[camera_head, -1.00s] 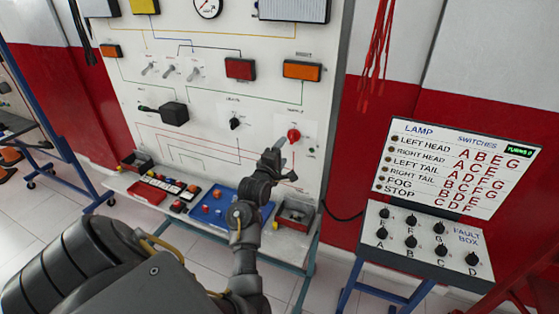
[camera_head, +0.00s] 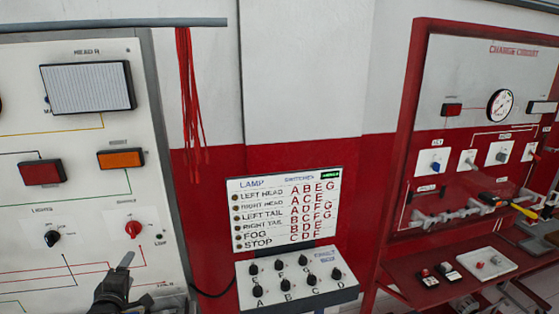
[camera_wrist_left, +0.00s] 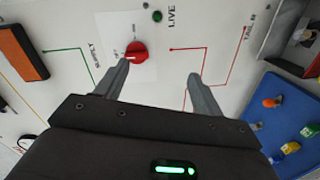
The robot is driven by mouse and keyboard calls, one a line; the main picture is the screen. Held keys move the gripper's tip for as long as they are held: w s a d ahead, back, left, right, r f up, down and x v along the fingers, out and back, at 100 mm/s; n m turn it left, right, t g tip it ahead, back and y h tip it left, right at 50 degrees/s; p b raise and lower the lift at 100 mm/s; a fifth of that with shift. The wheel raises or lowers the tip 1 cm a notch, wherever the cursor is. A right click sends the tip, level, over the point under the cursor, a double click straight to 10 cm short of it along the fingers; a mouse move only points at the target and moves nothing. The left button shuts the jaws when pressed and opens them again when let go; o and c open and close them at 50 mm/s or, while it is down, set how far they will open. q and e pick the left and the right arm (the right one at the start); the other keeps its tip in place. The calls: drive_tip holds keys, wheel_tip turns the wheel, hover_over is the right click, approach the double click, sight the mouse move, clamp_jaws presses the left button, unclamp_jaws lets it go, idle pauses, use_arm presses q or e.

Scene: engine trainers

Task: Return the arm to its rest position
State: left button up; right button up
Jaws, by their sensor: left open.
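My left gripper (camera_head: 126,262) is at the lower left of the head view, just below the red supply knob (camera_head: 133,228) on the white trainer board (camera_head: 75,205). In the left wrist view its two fingers (camera_wrist_left: 157,80) are spread wide with nothing between them. The red knob (camera_wrist_left: 136,52) shows there just beyond the left fingertip, which looks close to it; I cannot tell whether they touch. Most of my left arm is below the head view. My right gripper is not in view.
A lamp and switch chart (camera_head: 285,212) with a fault box (camera_head: 297,280) stands right of my gripper. Red leads (camera_head: 189,90) hang above. A red-framed charge circuit board (camera_head: 470,130) stands at right. A blue tray (camera_wrist_left: 290,125) is at right in the wrist view.

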use_arm(q)
drive_tip(key=s+d+f+m+g+h, duration=0.2)
drive_tip(key=s+d+f+m+g, duration=0.35)
drive_tip(key=s, duration=0.55)
drive_tip(key=s+d+f+m+g+h, duration=0.1)
drive_tip(key=s+d+f+m+g, duration=0.2)
drive_tip(key=s+d+f+m, duration=0.45)
drive_tip(key=s+d+f+m+g+h, duration=0.2)
drive_tip(key=s+d+f+m+g, duration=0.2)
drive_tip(key=s+d+m, duration=0.7)
drive_tip(key=s+a+f+n+b, duration=0.1)
drive_tip(key=s+f+n+b, duration=0.15)
drive_tip(key=f, duration=1.35)
drive_tip(key=s+a+f+n+b, duration=0.1)
drive_tip(key=s+f+b, duration=0.15)
drive_tip(key=f, duration=1.45)
drive_tip(key=s+a+f+g+b, duration=0.2)
drive_tip(key=s+a+f, duration=0.1)
drive_tip(key=s+f, duration=1.2)
drive_tip(key=shift+s+f+b, duration=0.3)
drive_tip(key=shift+s+f, duration=0.1)
drive_tip(key=shift+f, duration=0.4)
drive_tip(key=shift+a+m, duration=0.1)
drive_tip(key=shift+m, duration=0.15)
